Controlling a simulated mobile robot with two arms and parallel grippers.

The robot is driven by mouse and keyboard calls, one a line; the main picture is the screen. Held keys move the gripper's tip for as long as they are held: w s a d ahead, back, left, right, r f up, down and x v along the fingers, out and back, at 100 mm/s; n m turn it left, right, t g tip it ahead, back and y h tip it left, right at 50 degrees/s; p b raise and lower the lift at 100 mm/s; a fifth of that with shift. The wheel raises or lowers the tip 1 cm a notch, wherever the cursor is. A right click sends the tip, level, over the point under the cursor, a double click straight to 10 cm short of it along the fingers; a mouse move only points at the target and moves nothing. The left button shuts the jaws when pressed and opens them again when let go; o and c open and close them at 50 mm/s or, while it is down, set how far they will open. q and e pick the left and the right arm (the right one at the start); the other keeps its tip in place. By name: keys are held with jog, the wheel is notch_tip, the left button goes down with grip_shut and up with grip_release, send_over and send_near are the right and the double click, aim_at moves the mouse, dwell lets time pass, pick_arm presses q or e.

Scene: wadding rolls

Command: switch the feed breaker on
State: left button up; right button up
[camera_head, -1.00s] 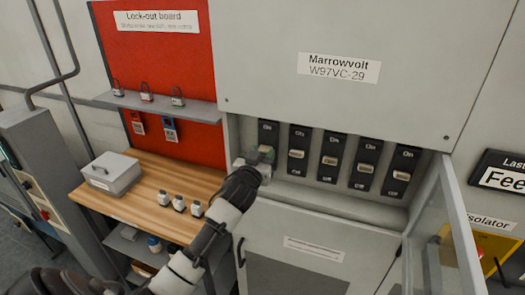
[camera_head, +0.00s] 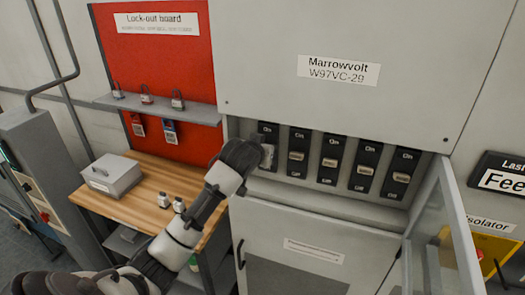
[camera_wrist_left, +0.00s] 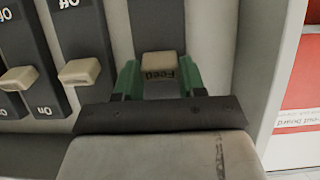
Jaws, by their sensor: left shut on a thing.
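The feed breaker (camera_head: 267,130) is the leftmost black switch in the recessed row of the grey cabinet; its "On" label shows above my gripper. My left gripper (camera_head: 267,156) is at this switch and hides most of it in the head view. In the left wrist view, which is upside down, the green fingers (camera_wrist_left: 158,80) stand either side of the beige lever marked "Feed" (camera_wrist_left: 160,65) and are shut on it. The lever's exact position between On and Off is hard to tell. My right gripper is not in view.
Several similar breakers, the nearest one (camera_head: 297,155), stand close to the right. An open clear door (camera_head: 450,230) hangs at the right of the recess. A red lock-out board (camera_head: 165,60) and a wooden bench (camera_head: 150,190) with a grey box (camera_head: 112,173) are at left.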

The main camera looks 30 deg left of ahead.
pick_arm(q)
jog(key=o, duration=0.9)
jog(key=shift+b+v, duration=1.75)
jog(key=shift+v, duration=3.6)
